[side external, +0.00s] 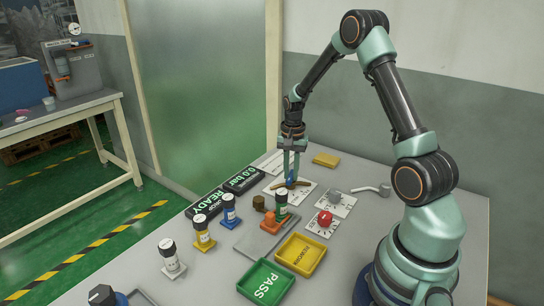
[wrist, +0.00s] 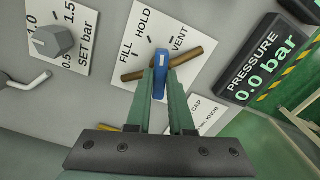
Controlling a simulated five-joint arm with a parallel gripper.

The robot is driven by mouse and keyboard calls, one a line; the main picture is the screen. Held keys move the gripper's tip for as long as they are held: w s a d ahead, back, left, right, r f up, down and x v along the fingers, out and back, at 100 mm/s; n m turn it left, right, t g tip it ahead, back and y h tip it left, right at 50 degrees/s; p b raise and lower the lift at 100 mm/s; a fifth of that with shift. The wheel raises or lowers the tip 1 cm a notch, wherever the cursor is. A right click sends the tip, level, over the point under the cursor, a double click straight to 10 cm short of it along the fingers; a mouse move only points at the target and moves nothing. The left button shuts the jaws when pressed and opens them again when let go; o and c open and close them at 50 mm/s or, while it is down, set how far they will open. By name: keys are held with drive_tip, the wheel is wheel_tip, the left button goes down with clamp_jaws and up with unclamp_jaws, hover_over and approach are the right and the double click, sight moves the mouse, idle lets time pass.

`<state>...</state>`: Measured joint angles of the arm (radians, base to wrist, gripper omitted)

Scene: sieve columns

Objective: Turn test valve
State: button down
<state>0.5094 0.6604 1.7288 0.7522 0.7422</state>
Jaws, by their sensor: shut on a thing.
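The test valve is a blue handle (wrist: 160,66) over a brass-brown bar (wrist: 195,64) on a white plate (wrist: 196,14) marked FILL, HOLD and VENT. The plate also shows in the side view (side external: 305,188). My gripper (side external: 291,179) reaches straight down to the valve. In the wrist view its green fingers (wrist: 160,88) are shut on the blue handle. The handle's visible end points up in the picture, between the HOLD and VENT words; the exact mark is unclear. The pressure display (wrist: 265,62) reads 0.0 bar.
White (side external: 172,262), yellow (side external: 203,235) and blue (side external: 229,212) columns stand left. A red knob (side external: 325,219) and grey SET bar knob (wrist: 54,41) are near. PASS (side external: 266,284) and yellow (side external: 301,254) trays lie in front.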

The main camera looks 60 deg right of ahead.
sight(291, 175)
drive_tip(key=n, duration=1.4)
drive_tip(key=shift+r, duration=0.1)
drive_tip(key=shift+n, duration=0.3)
drive_tip(key=c, duration=0.8)
unclamp_jaws()
wheel_tip(291, 175, up, 12)
drive_tip(key=shift+r, duration=0.1)
